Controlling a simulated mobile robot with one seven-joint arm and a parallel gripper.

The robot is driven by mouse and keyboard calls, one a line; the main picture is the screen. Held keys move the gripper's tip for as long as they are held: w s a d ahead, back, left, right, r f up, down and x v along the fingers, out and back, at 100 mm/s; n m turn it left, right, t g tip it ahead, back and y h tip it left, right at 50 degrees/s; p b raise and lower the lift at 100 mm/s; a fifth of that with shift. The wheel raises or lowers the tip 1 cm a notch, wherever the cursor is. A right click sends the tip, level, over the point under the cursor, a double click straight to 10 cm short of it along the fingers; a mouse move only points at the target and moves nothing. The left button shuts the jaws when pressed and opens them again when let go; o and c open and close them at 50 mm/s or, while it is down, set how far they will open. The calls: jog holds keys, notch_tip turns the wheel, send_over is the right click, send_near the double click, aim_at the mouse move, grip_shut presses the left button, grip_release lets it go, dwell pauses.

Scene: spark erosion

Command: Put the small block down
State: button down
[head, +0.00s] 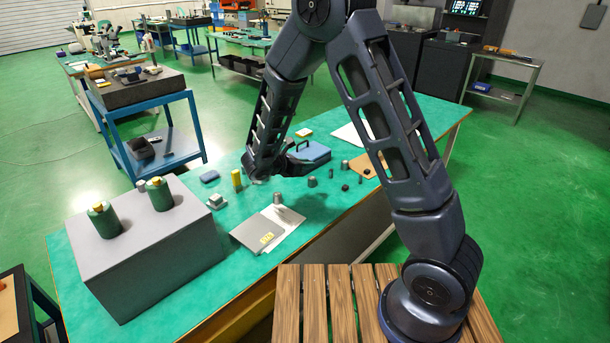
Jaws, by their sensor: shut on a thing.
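My gripper (260,178) hangs over the green-topped table (330,203), at the lower end of my arm. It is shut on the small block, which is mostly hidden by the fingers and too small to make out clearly. A yellow upright piece (237,179) stands just left of my gripper. I cannot tell how far the held block is above the table.
A pale stepped block (216,201) and a blue pad (209,176) lie to the left. A grey folder (265,229) with a metal cylinder lies in front. A big grey box (150,245) carries two green bottles. Several small cylinders and a blue case (312,152) are to the right.

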jog(key=r, duration=0.1)
jog(key=r+n+t+y, duration=0.2)
jog(key=n+t+y, duration=0.3)
jog(key=n+y, duration=0.5)
send_over(256, 236)
jog(key=f, duration=1.9)
jog(key=shift+w+f, duration=0.2)
jog(key=c, duration=1.3)
grip_release()
jog(key=shift+f, duration=0.1)
jog(key=shift+s+a, duration=0.1)
jog(key=v, duration=1.2)
jog(key=shift+r, duration=0.3)
